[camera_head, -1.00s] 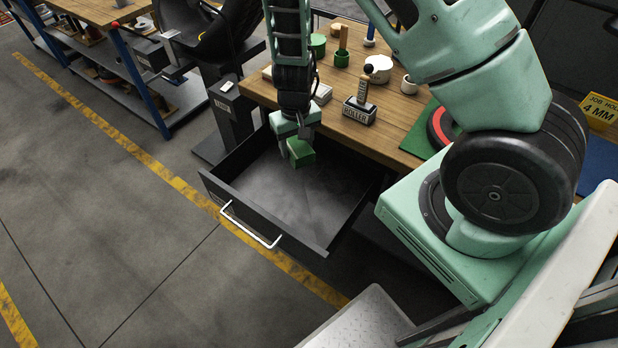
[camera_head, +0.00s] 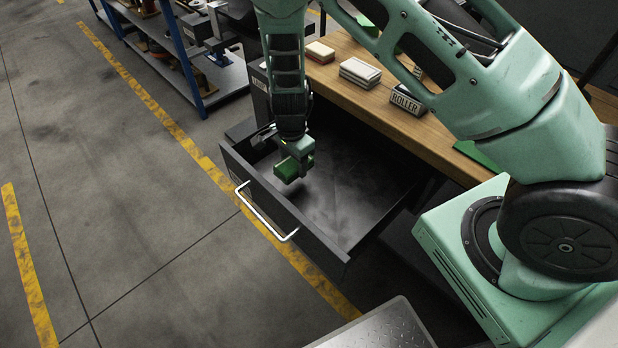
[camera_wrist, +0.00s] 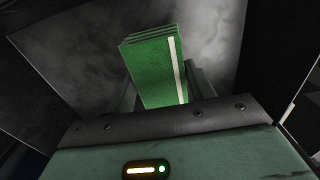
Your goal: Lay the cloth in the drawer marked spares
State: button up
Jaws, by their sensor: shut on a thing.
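A folded green cloth (camera_head: 288,170) is held in my gripper (camera_head: 297,160), which is shut on it. The wrist view shows the cloth (camera_wrist: 154,68) as a stack of layers with a white stripe along one side, between the fingers. The open drawer (camera_head: 350,212) has a dark, bare floor and a white bar handle. My gripper and the cloth are over the drawer, near its front left part. The gap between cloth and drawer floor is hard to judge. The drawer's marking is not readable in these views.
The wooden bench (camera_head: 420,125) stands behind the drawer, with a block marked ROLLER (camera_head: 407,102) and a white stacked pad (camera_head: 360,72) on it. A blue-framed shelf (camera_head: 190,60) stands at the upper left. The floor in front is clear.

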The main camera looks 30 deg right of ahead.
aim_at(295, 185)
jog(key=shift+f, duration=3.3)
jog(key=shift+f, duration=0.2)
jog(key=o, duration=1)
